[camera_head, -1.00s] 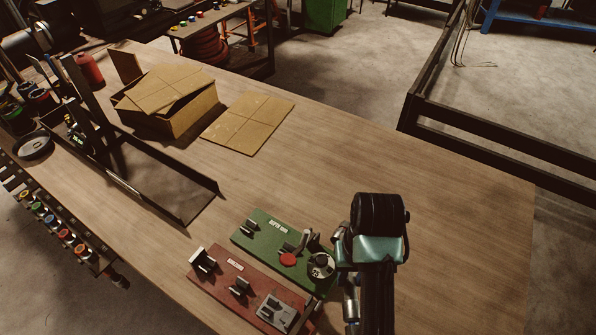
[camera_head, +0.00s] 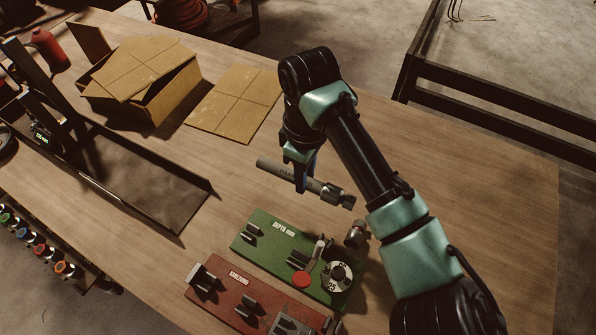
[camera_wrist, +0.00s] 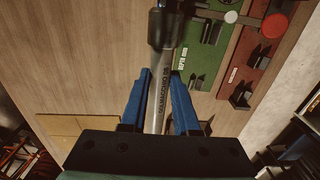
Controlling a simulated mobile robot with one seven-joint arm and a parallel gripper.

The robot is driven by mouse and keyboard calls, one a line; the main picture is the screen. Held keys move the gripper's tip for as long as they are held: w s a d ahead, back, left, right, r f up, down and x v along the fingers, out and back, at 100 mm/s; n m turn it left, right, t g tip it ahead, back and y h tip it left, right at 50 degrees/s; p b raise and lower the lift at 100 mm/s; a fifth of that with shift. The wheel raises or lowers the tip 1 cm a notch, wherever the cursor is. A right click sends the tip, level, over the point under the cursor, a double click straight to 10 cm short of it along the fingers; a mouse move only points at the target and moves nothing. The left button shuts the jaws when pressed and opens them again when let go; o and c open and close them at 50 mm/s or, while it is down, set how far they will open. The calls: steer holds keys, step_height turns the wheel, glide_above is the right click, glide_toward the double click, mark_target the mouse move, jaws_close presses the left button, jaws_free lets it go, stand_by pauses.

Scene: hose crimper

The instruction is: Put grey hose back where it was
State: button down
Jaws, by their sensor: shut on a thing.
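The grey hose (camera_head: 270,168) is a short straight tube with a darker metal fitting (camera_head: 338,195) at its right end. My gripper (camera_head: 302,184) is shut around the hose near its middle and holds it over the table, left of the arm. In the wrist view, the hose (camera_wrist: 158,98) runs between the blue fingers of my gripper (camera_wrist: 162,74), with lettering along its side and the dark fitting (camera_wrist: 167,28) at the top. The fingers hide part of the hose in the head view. I cannot tell its exact height above the table.
A green fixture board (camera_head: 262,250) with a dial and a red knob lies in front, beside a red board (camera_head: 225,290). A small metal piece (camera_head: 356,234) is near the green board. Cardboard box (camera_head: 165,105), flat cardboard (camera_head: 235,103) and dark tray (camera_head: 165,205) are left. Bare wood surrounds the hose.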

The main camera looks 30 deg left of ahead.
steer(key=shift+f+b, duration=0.3)
steer(key=shift+f, duration=0.4)
steer(key=shift+w+a+f, duration=0.4)
steer(key=shift+f, duration=0.15)
steer(key=shift+s+d+f+b, duration=0.1)
steer(key=shift+s+d+b, duration=0.15)
steer(key=shift+b, duration=0.25)
steer(key=shift+f, duration=0.2)
steer(key=shift+w+f+b, duration=0.1)
steer(key=shift+f+b, duration=3.4)
steer(key=shift+f, duration=0.15)
steer(key=shift+a+f+b, duration=0.1)
steer(key=shift+f+b, duration=0.45)
steer(key=shift+f, duration=0.65)
steer(key=shift+f, duration=0.3)
